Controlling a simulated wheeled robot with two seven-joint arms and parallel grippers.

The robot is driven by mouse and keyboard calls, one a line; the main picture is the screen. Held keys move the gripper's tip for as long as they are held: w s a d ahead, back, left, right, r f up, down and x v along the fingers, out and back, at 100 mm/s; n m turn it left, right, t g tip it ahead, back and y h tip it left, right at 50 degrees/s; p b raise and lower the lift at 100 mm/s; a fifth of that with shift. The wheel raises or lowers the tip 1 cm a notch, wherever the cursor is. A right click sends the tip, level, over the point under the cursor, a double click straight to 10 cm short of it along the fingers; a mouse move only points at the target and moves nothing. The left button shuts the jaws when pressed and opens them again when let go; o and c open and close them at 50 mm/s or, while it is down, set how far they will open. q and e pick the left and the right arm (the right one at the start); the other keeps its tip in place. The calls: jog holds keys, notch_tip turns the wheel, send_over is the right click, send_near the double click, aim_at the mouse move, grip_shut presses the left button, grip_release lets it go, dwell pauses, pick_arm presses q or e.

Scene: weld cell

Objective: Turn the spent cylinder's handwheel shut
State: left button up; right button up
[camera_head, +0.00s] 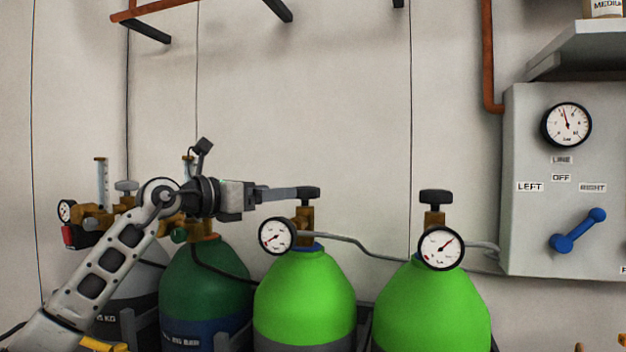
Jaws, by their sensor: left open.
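Two bright green cylinders stand side by side, each with a brass valve, a dark handwheel and a round gauge. The left one (304,290) has a gauge (276,236) whose needle points to the lower left, at the low end. The right one (432,305) has a gauge (441,248) whose needle points to the upper right. My left gripper (300,193) is open, its fingers level at the left cylinder's handwheel (310,191). I cannot tell whether the fingers touch it. The right cylinder's handwheel (436,196) is free. My right gripper is not in view.
A dark green cylinder (205,280) and a grey cylinder (135,285) with regulators stand left, partly behind my left arm. Hoses run behind the green cylinders to a grey panel (520,230) with a gauge (567,125) and a blue lever (578,231) slanting up right. A shelf (585,50) juts out above.

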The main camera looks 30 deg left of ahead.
aim_at(312, 189)
pick_arm(q)
jog(key=p+x, duration=0.3)
jog(key=x, duration=0.7)
jog(key=shift+w+d, duration=0.15)
jog(key=shift+w, duration=0.15)
jog(key=shift+f, duration=0.1)
jog(key=c, duration=1)
